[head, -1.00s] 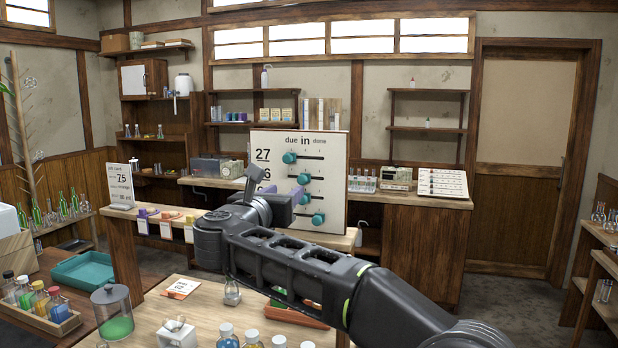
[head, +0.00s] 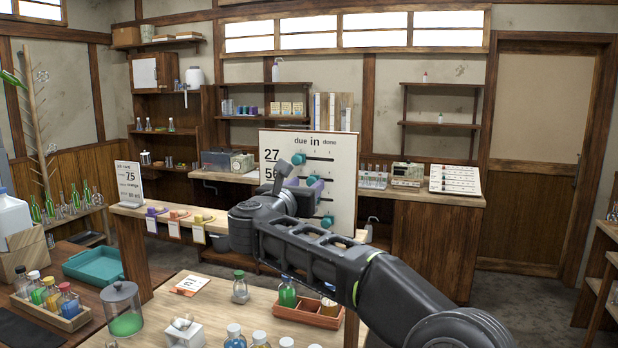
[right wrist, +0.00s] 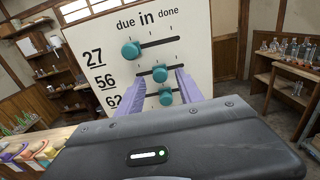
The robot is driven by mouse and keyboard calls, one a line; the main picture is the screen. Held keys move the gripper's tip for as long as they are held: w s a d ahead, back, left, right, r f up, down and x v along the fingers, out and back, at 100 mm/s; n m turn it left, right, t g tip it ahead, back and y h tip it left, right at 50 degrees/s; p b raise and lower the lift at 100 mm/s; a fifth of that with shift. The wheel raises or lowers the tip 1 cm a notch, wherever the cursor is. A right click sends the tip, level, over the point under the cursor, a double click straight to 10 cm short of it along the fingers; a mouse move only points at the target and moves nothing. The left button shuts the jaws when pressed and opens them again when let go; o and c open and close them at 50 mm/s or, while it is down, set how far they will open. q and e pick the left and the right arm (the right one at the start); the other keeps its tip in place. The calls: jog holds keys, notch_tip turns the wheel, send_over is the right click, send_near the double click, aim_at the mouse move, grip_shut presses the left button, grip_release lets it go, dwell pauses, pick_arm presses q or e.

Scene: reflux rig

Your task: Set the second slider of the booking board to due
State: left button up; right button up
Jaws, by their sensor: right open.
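The white booking board (head: 345,150) stands upright on a wooden shelf, headed due, in and done. In the right wrist view, its first knob (right wrist: 131,51), in row 27, is at the left end of its slot. The second knob (right wrist: 160,73), in row 56, sits near the middle, under "in". The third knob (right wrist: 166,97) is also near the middle, seen between my fingers. The fourth knob (head: 327,221) shows in the head view. My right gripper (right wrist: 162,76) is open, its lavender fingertips on either side of the second knob; I cannot tell whether they touch it. My left gripper is out of view.
The shelf (head: 130,209) under the board also holds a price card (head: 128,185) and several coloured items with tags. Below it, a table carries bottles, a jar with green contents (head: 124,310) and a reddish tray (head: 310,312). My right arm crosses above this table.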

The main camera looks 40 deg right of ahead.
aim_at(313, 181)
jog(key=shift+p+x, duration=0.35)
jog(key=shift+x, duration=1)
grip_shut()
dwell(0.4)
